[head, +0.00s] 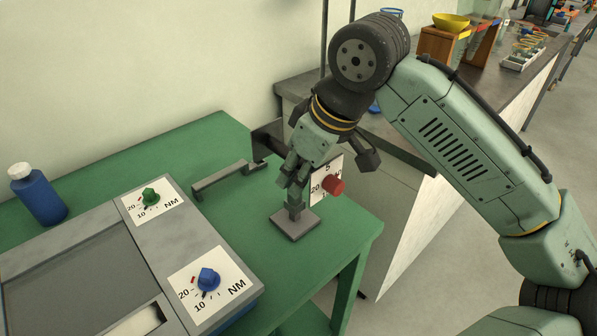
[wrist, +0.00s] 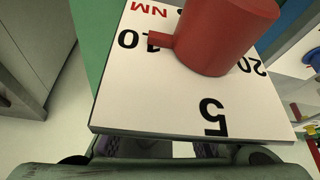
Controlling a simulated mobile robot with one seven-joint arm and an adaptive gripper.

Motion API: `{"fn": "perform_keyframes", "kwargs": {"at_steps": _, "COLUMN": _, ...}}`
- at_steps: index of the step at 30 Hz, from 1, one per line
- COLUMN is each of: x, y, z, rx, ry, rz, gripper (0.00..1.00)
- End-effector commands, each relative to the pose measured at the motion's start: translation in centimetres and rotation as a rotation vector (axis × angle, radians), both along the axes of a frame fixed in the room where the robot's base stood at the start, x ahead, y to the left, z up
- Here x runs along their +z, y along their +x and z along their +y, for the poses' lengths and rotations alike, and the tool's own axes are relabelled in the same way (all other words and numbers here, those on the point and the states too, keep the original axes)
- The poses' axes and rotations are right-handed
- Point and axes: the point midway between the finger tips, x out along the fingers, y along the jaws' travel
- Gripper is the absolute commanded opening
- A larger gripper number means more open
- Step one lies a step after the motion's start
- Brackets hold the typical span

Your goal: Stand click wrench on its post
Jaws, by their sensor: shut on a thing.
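My gripper (head: 293,182) is shut, fingers pointing down, over a small grey square base (head: 291,229) on the green table. A short upright piece (head: 296,214) shows between the fingertips and this base; whether it is the post or the lower end of the held click wrench I cannot tell. A white dial plate (head: 328,166) with a red knob (head: 334,185) is close behind the fingers. In the wrist view the plate (wrist: 130,100) and knob (wrist: 225,40) fill the middle and hide the fingertips. Whether the plate belongs to the wrench is unclear.
A grey bar handle (head: 228,178) lies left of my gripper. A grey device (head: 160,250) with green (head: 150,196) and blue (head: 208,279) knobs stands at the front left. A blue bottle (head: 42,197) is at far left. The green table (head: 345,232) ends just right.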

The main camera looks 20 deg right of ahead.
Motion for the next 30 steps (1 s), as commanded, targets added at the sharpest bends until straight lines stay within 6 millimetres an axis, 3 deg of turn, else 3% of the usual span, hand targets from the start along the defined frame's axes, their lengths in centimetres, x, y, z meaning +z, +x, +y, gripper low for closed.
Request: {"fn": "perform_keyframes", "kwargs": {"at_steps": 30, "x": -1.4, "y": 0.0, "z": 0.0, "rx": 0.001, "ry": 0.000, "rz": -0.002, "gripper": 0.00}}
